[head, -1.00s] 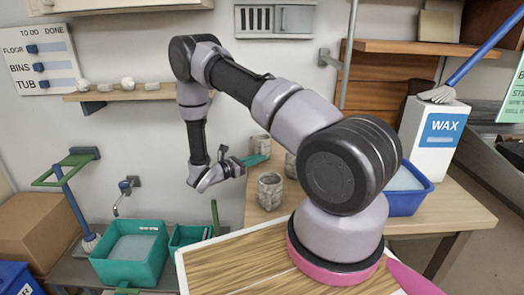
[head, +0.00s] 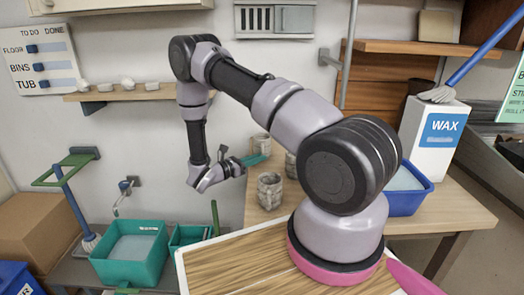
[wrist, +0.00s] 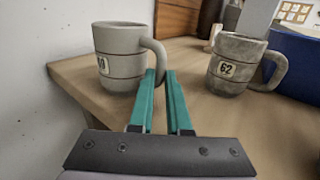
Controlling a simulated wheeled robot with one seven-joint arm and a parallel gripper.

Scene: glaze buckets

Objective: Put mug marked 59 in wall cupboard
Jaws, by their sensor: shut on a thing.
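A grey mug (wrist: 118,58) stands upright on the wooden table at the left of the wrist view. Its label ends in 9; the first digit is unclear. In the head view it appears to be the rear mug (head: 262,142), near the wall. My gripper (wrist: 160,80) has its two teal fingers shut on the mug's handle, one on each side. In the head view my gripper (head: 256,160) reaches in from the left, low beside the mug. A pale cupboard-like box (head: 120,4) hangs on the wall at the top left; only its lower part shows.
A mug marked 62 (wrist: 235,65) stands to the right in the wrist view. Another mug (head: 270,190) stands nearer on the table (head: 455,212). A blue tub (head: 410,200) and a WAX box (head: 432,138) are at the right. A wall shelf (head: 140,94) holds small items.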

